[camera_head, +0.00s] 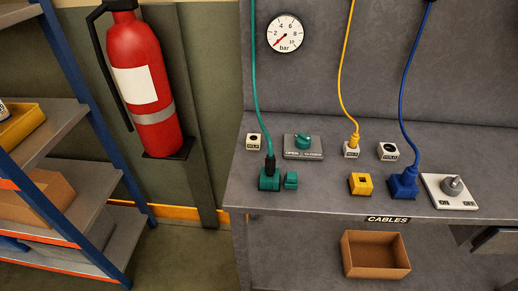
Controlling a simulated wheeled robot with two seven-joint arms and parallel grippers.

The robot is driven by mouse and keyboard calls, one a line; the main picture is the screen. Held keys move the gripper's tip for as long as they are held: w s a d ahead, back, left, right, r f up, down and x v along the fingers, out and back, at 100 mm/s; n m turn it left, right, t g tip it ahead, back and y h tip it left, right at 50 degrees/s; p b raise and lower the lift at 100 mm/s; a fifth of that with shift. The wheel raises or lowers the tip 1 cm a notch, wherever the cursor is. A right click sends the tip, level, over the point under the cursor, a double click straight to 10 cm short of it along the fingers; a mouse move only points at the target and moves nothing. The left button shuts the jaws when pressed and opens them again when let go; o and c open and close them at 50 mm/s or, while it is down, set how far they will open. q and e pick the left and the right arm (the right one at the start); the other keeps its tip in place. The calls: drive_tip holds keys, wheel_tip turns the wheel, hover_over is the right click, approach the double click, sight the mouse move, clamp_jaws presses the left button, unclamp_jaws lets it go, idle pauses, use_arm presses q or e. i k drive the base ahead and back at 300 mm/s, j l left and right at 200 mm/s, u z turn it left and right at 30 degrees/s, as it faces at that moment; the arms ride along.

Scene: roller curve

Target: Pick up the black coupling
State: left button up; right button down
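A small black coupling (270,165) is at the lower end of a green hose (257,80). It stands upright at a green block (269,181) near the front left of the grey workbench (330,195). I cannot tell how deep it sits in the block. Neither of my grippers shows in this view.
A smaller green block (291,180), a yellow socket block (361,184) and a blue block (403,186) line the bench's front. Behind are a green valve knob (303,142) and small white holders (254,141). An open brown box (376,273) is below. A fire extinguisher (143,85) hangs left.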

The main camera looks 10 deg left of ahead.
sight(270, 162)
drive_tip(key=i+l+u, duration=0.5)
drive_tip(key=l, duration=0.2)
drive_tip(key=i+l+u, duration=0.25)
drive_tip(key=l, duration=0.15)
